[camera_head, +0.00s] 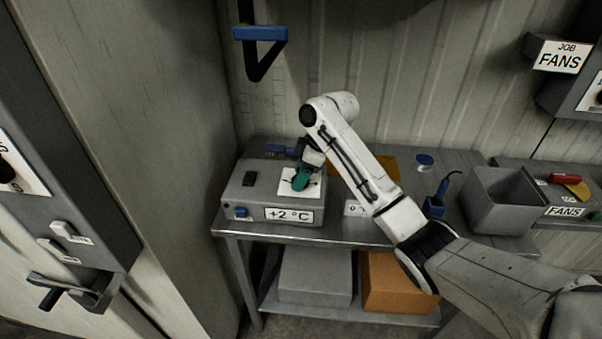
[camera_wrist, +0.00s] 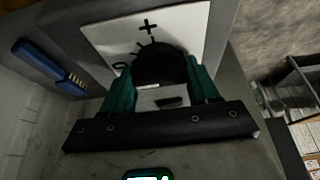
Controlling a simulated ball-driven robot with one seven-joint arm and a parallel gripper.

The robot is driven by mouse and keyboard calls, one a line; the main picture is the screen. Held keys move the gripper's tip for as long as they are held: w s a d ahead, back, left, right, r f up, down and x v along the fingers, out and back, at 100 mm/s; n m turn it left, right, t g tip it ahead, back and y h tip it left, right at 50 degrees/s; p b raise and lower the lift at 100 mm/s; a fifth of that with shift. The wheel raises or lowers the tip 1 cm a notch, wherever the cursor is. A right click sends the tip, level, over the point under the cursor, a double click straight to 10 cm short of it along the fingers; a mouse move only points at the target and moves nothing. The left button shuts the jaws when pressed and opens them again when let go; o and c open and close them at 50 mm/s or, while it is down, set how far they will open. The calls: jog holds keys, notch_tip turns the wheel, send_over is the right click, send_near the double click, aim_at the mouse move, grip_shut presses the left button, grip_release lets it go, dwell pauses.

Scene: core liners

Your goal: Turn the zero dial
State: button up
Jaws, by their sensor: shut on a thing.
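The zero dial (camera_wrist: 160,62) is a round black knob on a white plate (camera_wrist: 100,32) with a plus sign, tick marks and a 0. My gripper (camera_wrist: 162,88) has its two green fingers on either side of the knob, shut on it. In the head view, my gripper (camera_head: 302,178) reaches down onto the white plate (camera_head: 287,187) on top of a grey box (camera_head: 240,190). The box carries a "+2 °C" label (camera_head: 289,215). The knob is mostly hidden behind my fingers there. I cannot read a pointer position on it.
The box stands on a metal bench (camera_head: 330,233), near its left end. A grey open bin (camera_head: 506,215), a blue tool (camera_head: 434,205) and a blue-handled brush (camera_wrist: 48,68) are around it. A grey cabinet (camera_head: 75,130) with a handle is at left.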

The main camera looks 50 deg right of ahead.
jog(key=c, duration=0.4)
jog(key=shift+c, duration=0.2)
jog(key=shift+n, duration=0.3)
jog(key=n+y, duration=0.1)
jog(key=n, duration=0.1)
jog(key=shift+w+n+g, duration=0.1)
jog(key=shift+n+g, duration=0.3)
jog(key=n+g, duration=0.1)
jog(key=n, duration=0.1)
jog(key=shift+n+b, duration=0.3)
jog(key=shift+b, duration=0.1)
jog(key=n+g+b, duration=0.1)
jog(key=n, duration=0.2)
jog(key=shift+y, duration=0.4)
jog(key=shift+r+n+g, duration=0.1)
jog(key=shift+n+g, duration=0.4)
jog(key=shift+n, duration=0.8)
